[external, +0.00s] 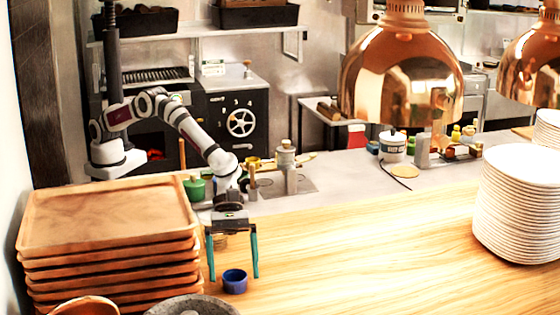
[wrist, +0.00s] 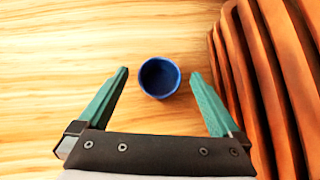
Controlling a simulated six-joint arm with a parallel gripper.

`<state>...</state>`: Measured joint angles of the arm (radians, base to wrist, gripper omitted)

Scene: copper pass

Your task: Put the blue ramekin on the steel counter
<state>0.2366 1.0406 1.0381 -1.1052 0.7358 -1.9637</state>
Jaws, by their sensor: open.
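The blue ramekin (external: 235,281) stands upright on the wooden counter, right of the tray stack. In the wrist view the ramekin (wrist: 160,78) looks empty and lies just beyond and between the fingertips. My gripper (external: 233,278) is open, with its two teal fingers pointing down around the ramekin's place, not visibly touching it. The gripper (wrist: 160,80) also shows open in the wrist view, with nothing held. The steel counter (external: 340,170) runs behind the wooden counter and bears several items.
A stack of wooden trays (external: 105,220) stands close left of my gripper. A grey stone bowl (external: 190,305) is in front. A tall plate stack (external: 520,205) is at right. Copper lamps (external: 402,80) hang over the counter. A green pot (external: 194,188) stands on the steel counter.

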